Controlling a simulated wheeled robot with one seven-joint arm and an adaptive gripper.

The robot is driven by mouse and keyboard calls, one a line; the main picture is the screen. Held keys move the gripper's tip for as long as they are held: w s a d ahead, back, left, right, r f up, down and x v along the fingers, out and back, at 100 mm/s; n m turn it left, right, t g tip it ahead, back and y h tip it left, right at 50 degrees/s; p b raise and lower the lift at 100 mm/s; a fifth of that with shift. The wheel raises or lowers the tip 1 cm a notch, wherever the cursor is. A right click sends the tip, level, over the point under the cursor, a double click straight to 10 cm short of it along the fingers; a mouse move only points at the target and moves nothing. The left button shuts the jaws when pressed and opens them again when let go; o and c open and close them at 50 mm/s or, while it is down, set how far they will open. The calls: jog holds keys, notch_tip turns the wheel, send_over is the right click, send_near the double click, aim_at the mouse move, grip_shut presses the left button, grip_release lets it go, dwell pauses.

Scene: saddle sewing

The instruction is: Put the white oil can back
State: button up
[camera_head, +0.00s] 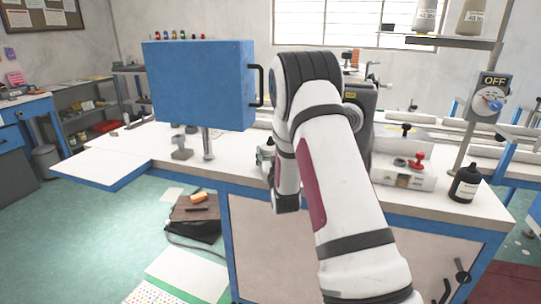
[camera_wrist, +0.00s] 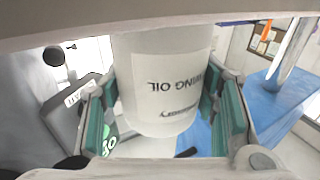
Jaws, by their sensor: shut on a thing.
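The white oil can (camera_wrist: 165,75) fills the middle of the wrist view, its "OIL" lettering upside down there. My gripper (camera_wrist: 166,112) is shut on it, with a teal pad on each side of its body. The can's upper part in that view is cut off by a pale edge. In the head view my own arm hides most of the gripper, and I cannot make out the can there.
A blue box-shaped machine (camera_head: 200,85) stands on the white worktable (camera_head: 125,148), left of my arm. A black bottle (camera_head: 465,184) and a red-knobbed device (camera_head: 408,172) stand to the right. A shelf with thread spools (camera_head: 440,38) is above.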

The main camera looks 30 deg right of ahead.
jog(key=shift+f, duration=0.15)
jog(key=o, duration=1.5)
jog(key=shift+o, duration=0.2)
